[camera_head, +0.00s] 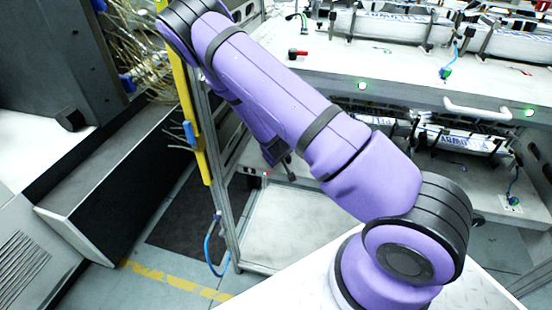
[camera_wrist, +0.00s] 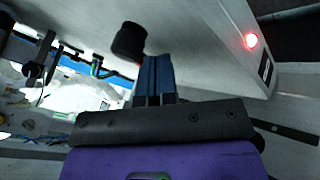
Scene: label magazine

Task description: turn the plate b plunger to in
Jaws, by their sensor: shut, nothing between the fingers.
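In the wrist view a black round knob (camera_wrist: 128,42) stands out from a pale panel (camera_wrist: 195,45), with a trace of red at its base; it looks like a plunger, but no label reads. My gripper (camera_wrist: 153,60) is shut and empty, its blue fingers together, with the tips just right of the knob in the picture. Whether they touch it I cannot tell. In the head view my gripper (camera_head: 289,174) hangs low in front of the rack, small and dark; the knob is not clear there.
A red light (camera_wrist: 251,40) glows on the panel in the wrist view. A yellow post (camera_head: 190,110) stands left of my arm.

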